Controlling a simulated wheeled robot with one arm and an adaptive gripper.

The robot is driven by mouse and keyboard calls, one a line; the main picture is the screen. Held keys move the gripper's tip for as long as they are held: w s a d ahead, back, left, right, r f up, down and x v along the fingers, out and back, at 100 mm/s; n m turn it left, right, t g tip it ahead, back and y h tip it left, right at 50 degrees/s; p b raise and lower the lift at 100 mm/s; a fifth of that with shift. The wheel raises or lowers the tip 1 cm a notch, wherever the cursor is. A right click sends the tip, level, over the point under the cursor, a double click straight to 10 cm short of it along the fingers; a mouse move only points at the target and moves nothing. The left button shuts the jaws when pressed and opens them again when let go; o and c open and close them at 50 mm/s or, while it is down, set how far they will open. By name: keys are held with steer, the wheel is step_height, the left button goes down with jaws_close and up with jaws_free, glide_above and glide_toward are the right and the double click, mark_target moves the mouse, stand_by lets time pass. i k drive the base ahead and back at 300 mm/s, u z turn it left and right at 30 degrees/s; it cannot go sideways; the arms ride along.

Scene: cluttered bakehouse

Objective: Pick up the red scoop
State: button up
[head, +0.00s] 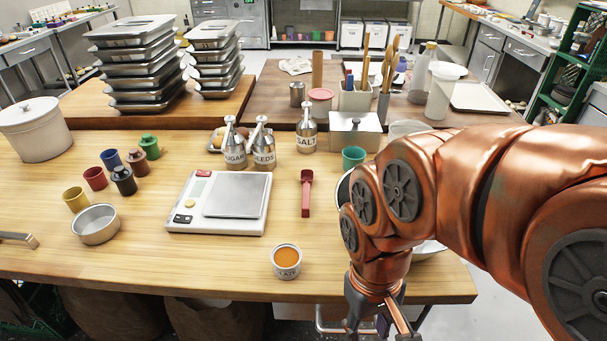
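The red scoop (306,193) lies on the wooden worktop in the head view, just right of the kitchen scale. Its handle points toward the front edge of the worktop and its bowl end points to the back. Nothing covers it. My gripper (383,322) hangs at the bottom of the view, in front of the worktop's front edge, to the right of and nearer than the scoop. It is well apart from the scoop. Its fingertips run out of the picture, so I cannot see whether they are open or shut.
The scale (219,202) stands left of the scoop, and a small cup of orange stuff (286,261) stands in front of it. A bowl is partly hidden by my arm.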

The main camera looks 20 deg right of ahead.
mark_target(306, 177)
steer(key=u, duration=0.1)
steer(key=i, duration=0.1)
steer(key=u, duration=2.2)
steer(key=i, duration=1.8)
steer(key=z, duration=3.2)
